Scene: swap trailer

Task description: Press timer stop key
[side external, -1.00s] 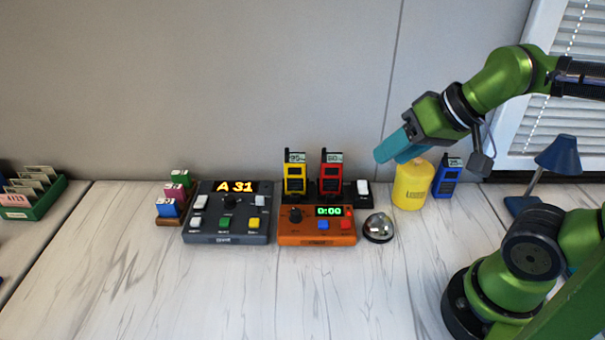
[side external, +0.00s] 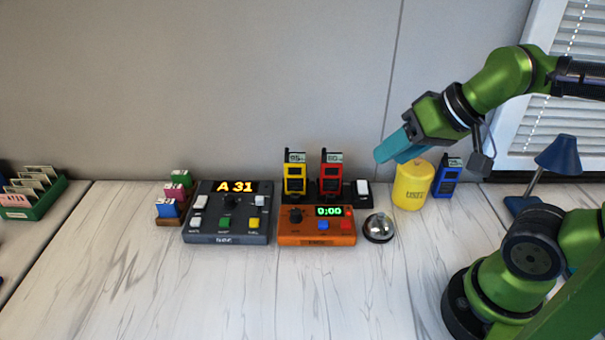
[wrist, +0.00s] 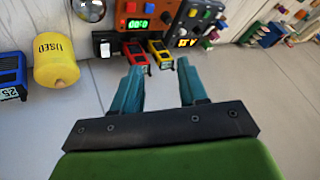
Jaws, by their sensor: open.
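The timer is an orange box (side external: 290,239) on the white table, with a green display (side external: 328,211) reading 0:00. It has a black knob (side external: 295,215), a blue key (side external: 323,225) and a red key (side external: 346,225); I cannot read which is stop. My gripper (side external: 392,155) is open and empty, raised well above the table, to the right of and higher than the timer. In the wrist view the teal fingers are spread (wrist: 160,66), and the timer (wrist: 128,10) shows at the top edge, partly cut off.
A silver bell (side external: 379,229) stands close right of the timer. Red and yellow handsets (side external: 331,175) stand in a dark rack behind it. A grey console (side external: 226,239) is at its left. A yellow canister (side external: 411,188) sits near my gripper. The table front is clear.

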